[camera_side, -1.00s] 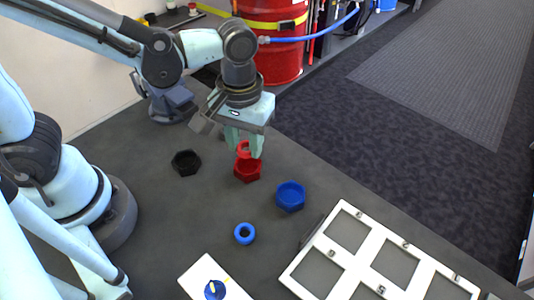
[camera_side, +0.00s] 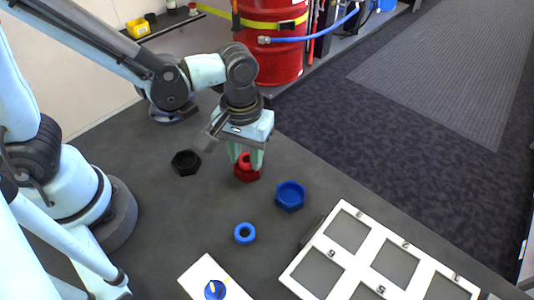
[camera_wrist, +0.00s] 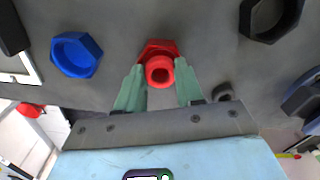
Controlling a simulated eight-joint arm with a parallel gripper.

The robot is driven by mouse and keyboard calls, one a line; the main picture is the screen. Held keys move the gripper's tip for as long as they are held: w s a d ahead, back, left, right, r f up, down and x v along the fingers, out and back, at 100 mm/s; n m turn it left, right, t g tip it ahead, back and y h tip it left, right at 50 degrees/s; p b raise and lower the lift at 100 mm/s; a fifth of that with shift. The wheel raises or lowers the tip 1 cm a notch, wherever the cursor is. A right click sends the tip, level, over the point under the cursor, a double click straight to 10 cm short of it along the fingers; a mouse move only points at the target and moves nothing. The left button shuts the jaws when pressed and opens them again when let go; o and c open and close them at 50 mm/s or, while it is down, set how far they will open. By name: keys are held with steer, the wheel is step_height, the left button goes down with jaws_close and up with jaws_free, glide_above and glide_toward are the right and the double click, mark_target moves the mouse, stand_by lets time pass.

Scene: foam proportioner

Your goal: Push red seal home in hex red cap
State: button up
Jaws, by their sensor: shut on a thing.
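The hex red cap (camera_side: 248,176) stands on the dark table below my gripper (camera_side: 246,163). The red seal (camera_side: 244,160) is a ring between my green fingertips. My gripper is shut on the seal and holds it right over the cap's opening. In the wrist view, the seal (camera_wrist: 159,71) sits between the fingers (camera_wrist: 160,82), with the cap (camera_wrist: 157,46) directly behind it. Whether the seal touches or has entered the cap cannot be told, as the fingers and seal hide the opening.
A blue hex cap (camera_side: 290,196) stands right of the red cap, a black hex cap (camera_side: 186,162) to the left. A blue ring (camera_side: 245,233) lies nearer the front. A white framed tray (camera_side: 330,270) and a white plate with a blue piece (camera_side: 214,289) are in front.

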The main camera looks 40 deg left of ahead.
steer(key=o, duration=1.4)
steer(key=shift+r, duration=3.05)
